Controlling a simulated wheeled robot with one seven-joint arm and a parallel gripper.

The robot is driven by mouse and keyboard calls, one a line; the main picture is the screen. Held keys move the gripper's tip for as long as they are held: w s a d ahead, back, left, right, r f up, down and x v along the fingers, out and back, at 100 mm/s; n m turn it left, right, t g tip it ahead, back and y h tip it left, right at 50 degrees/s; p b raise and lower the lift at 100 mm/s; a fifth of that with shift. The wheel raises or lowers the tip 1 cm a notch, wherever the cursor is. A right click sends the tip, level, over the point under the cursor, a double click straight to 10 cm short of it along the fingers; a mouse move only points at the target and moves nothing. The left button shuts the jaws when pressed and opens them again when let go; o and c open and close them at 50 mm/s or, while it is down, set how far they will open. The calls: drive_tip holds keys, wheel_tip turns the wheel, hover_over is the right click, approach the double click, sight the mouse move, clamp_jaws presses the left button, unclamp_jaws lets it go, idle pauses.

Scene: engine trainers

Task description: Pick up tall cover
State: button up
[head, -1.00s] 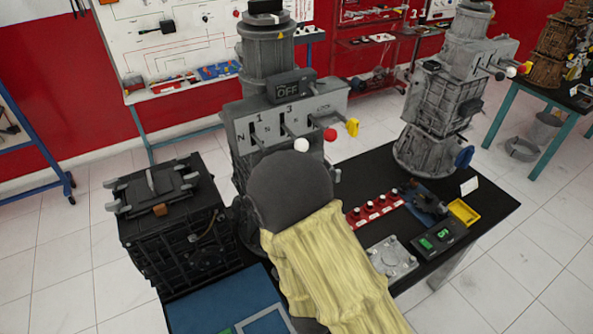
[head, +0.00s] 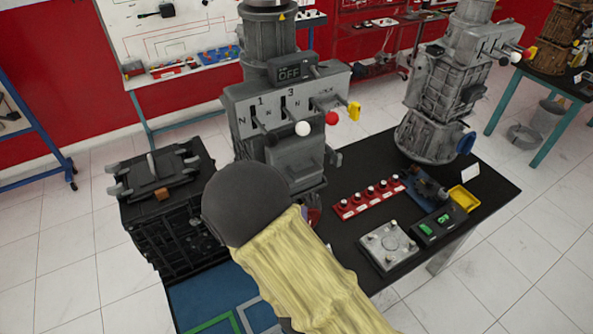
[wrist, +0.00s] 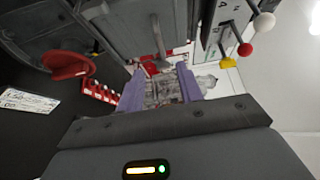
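A grey box-like cover with a small handle (head: 292,163) is on the front of the central machine, under its lever panel. I take it for the tall cover but cannot be sure. In the wrist view a grey boxy part with a handle (wrist: 140,28) is close at the top of the picture. My gripper (wrist: 160,78) shows two purple fingers, spread apart with nothing clearly held between them. The handle appears just beyond the fingertips; whether they touch cannot be told. In the head view my arm hides most of the gripper.
The dark table (head: 375,165) holds a red switch strip (head: 368,198), a grey plate (head: 388,245), a green-button box (head: 437,225) and a yellow tray (head: 463,198). A black crate-like unit (head: 165,215) is at left. A second grey machine (head: 437,90) stands behind right.

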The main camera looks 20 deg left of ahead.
sight(304, 177)
drive_tip(key=b+x, duration=0.1)
drive_tip(key=x, duration=0.8)
drive_tip(key=shift+w+r, duration=0.15)
drive_tip(key=shift+w, duration=0.15)
drive_tip(key=shift+w+a, duration=0.2)
drive_tip(key=shift+w, duration=0.2)
drive_tip(key=shift+w+a+p, duration=0.1)
drive_tip(key=shift+w+p, duration=0.3)
drive_tip(key=shift+w, duration=0.05)
drive_tip(key=p+x, duration=0.2)
drive_tip(key=x, duration=0.1)
drive_tip(key=shift+a, duration=0.1)
drive_tip(key=shift+w+a+f+p, duration=0.15)
drive_tip(key=shift+w+f+p, duration=0.15)
drive_tip(key=shift+w, duration=0.35)
